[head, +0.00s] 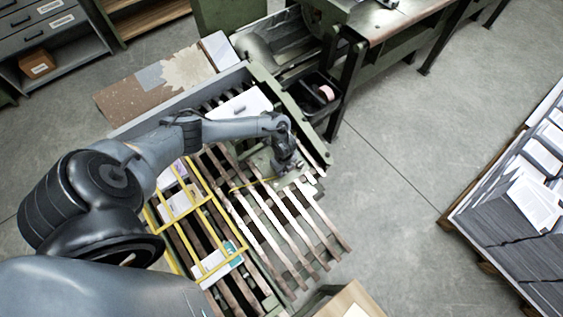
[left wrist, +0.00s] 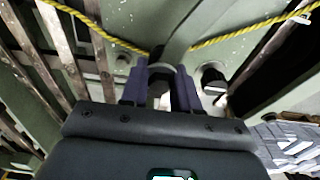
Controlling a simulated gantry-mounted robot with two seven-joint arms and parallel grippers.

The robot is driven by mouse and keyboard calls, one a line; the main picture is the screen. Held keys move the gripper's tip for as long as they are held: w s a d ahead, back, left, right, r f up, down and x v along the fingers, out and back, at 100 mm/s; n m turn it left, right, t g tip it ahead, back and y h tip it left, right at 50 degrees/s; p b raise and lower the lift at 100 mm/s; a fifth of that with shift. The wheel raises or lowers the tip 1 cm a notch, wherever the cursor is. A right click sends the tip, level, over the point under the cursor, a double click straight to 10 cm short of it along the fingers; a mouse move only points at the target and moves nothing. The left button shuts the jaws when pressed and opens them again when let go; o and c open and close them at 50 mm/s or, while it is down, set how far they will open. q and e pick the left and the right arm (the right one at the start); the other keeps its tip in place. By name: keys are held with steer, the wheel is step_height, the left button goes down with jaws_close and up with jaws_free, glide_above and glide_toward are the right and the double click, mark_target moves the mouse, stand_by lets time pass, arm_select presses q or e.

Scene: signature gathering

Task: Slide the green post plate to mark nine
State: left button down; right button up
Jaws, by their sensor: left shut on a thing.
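The green post plate (head: 262,163) lies over the slats at the right end of the slatted bed; it also shows in the left wrist view (left wrist: 120,66). My left gripper (head: 284,166) reaches down onto it from above. In the left wrist view its two dark fingers (left wrist: 160,90) are shut on a short post of the plate, with a round grey collar between them. The gripper hides part of the post and plate. No mark nine can be read. My right gripper is not in view.
A yellow frame (head: 190,210) lies over the bed's left part, near papers. A yellow cord (left wrist: 100,30) runs by the plate. A green machine table (head: 385,25) stands behind. Paper stacks (head: 520,200) stand at right, with clear floor between.

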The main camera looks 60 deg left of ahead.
arm_select(q)
steer(key=c, duration=0.8)
jaws_free()
steer(key=shift+a, duration=0.1)
step_height(320, 180, up, 11)
steer(key=shift+f+p, duration=0.1)
steer(key=shift+p, duration=1.15)
